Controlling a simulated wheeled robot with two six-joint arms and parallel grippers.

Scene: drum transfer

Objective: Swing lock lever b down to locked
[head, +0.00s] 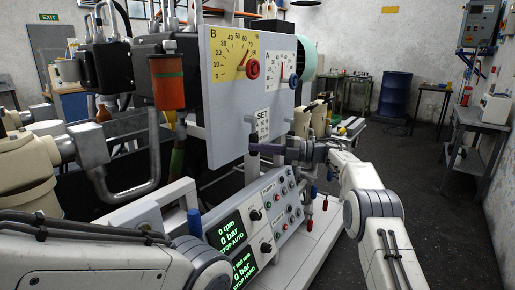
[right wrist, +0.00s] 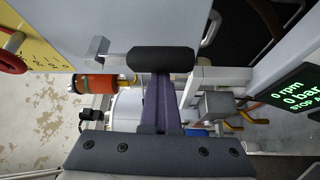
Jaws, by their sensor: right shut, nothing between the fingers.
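A black cylindrical grip (right wrist: 162,60) on a short light-grey bar stands out from the grey panel's edge in the right wrist view. It looks like a lever handle, but no label on it shows which lever it is. My right gripper (head: 256,148) is below the gauge board in the head view. Its purple fingers are together and empty, and they also show in the right wrist view (right wrist: 161,90). Their tips reach the grip and are partly hidden behind it; I cannot tell whether they touch. My left gripper is out of view; only my left arm shows.
Below is a control panel (head: 277,205) with green displays and buttons. An orange cylinder (head: 167,85) hangs left of the board. Open floor lies to the right, with a blue drum (head: 395,97) behind.

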